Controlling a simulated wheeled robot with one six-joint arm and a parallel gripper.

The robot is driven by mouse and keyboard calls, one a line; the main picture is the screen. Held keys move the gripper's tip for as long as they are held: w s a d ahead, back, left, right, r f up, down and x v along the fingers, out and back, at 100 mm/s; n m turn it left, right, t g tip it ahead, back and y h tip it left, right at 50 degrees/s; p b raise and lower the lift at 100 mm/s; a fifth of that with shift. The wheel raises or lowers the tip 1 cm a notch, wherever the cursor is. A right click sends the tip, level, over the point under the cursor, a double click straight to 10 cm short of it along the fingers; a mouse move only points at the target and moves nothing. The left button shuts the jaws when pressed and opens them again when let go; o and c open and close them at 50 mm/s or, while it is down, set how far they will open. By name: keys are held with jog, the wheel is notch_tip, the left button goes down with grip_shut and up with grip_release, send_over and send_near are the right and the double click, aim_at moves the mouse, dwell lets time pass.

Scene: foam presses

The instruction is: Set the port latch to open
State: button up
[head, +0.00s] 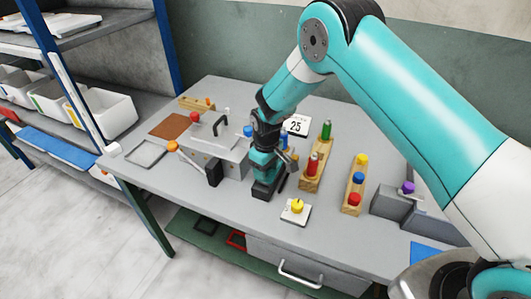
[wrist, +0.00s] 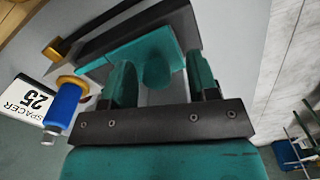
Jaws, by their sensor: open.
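I cannot tell for certain which part is the port latch. The grey press (head: 205,143) stands on the bench, left of my gripper (head: 265,186). It has a red knob (head: 195,117), an orange-tipped lever (head: 173,147) and a black block (head: 214,173) at its front right. My gripper points down just right of the press, low over the bench. In the wrist view my gripper (wrist: 162,82) is open, its two fingers apart. A teal piece (wrist: 152,58) on a long dark bar shows at and beyond the fingertips; contact cannot be told.
A yellow knob (head: 297,206) on a white plate lies in front. Wooden racks with coloured pegs (head: 353,192) stand right, near a grey block with a purple knob (head: 407,187). A card marked 25 (head: 296,125) stands behind; a blue peg (wrist: 64,103) is close in the wrist view.

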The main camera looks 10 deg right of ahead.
notch_tip(320, 180, up, 17)
jog(key=b, duration=0.4)
jog(key=shift+s, duration=0.1)
jog(key=s+r+y, duration=0.1)
jog(key=s+r, duration=0.2)
jog(key=s, duration=0.7)
jog(key=s+d+r+y+b, duration=0.1)
jog(key=s+r, duration=0.1)
jog(key=s, duration=0.9)
jog(key=s+d+r+y, duration=0.1)
jog(key=s+r+y, duration=0.1)
jog(key=s, duration=0.8)
jog(key=shift+s+r+m+b, duration=0.3)
jog(key=shift+r+m+b, duration=0.1)
jog(key=shift+r, duration=0.4)
